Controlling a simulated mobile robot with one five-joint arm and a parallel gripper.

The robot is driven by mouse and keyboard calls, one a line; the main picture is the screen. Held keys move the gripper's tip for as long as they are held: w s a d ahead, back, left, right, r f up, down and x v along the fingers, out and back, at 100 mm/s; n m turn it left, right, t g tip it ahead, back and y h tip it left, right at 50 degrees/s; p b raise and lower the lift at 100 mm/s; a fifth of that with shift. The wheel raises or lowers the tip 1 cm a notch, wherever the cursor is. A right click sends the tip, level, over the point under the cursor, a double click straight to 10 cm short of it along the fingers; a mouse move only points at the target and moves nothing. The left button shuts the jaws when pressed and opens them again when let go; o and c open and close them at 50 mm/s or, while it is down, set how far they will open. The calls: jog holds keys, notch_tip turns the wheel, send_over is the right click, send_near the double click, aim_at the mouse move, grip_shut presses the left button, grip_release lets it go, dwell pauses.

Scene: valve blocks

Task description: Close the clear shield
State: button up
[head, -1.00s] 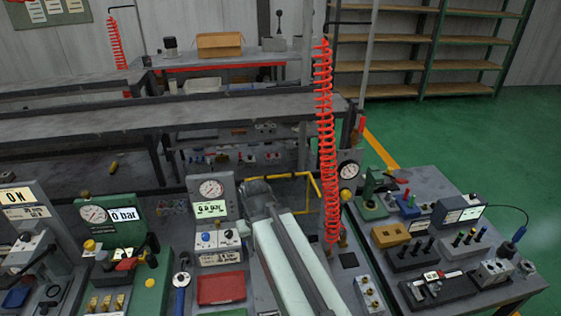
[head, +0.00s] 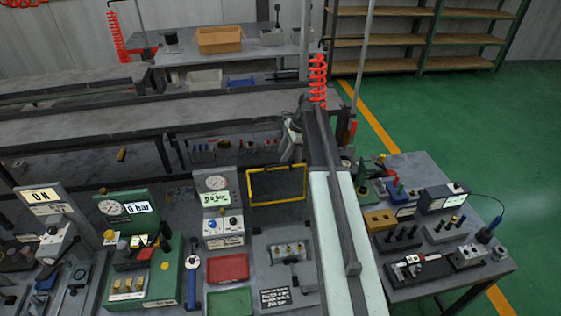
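The clear shield (head: 277,184) is a see-through panel in a yellow frame. My arm reaches up the picture just right of the shield.
A grey gauge unit (head: 217,205) stands left of the shield, with a red tray (head: 228,267) and a green tray (head: 230,301) in front. A red coiled hose (head: 318,80) hangs behind my arm. A side table (head: 405,275) with several fixtures is at right.

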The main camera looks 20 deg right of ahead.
aim_at(279, 166)
jog(key=shift+m, duration=0.7)
jog(key=f+b, duration=0.2)
jog(key=w+f+b, duration=0.1)
jog(key=f+b, duration=0.1)
jog(key=b, duration=0.1)
jog(key=w+a+f+b, duration=0.1)
jog(key=f+b, duration=0.1)
jog(key=f, duration=0.1)
jog(key=shift+w+f, duration=0.1)
jog(key=shift+w, duration=0.05)
grip_shut()
jog(key=shift+a, duration=0.1)
dwell(0.5)
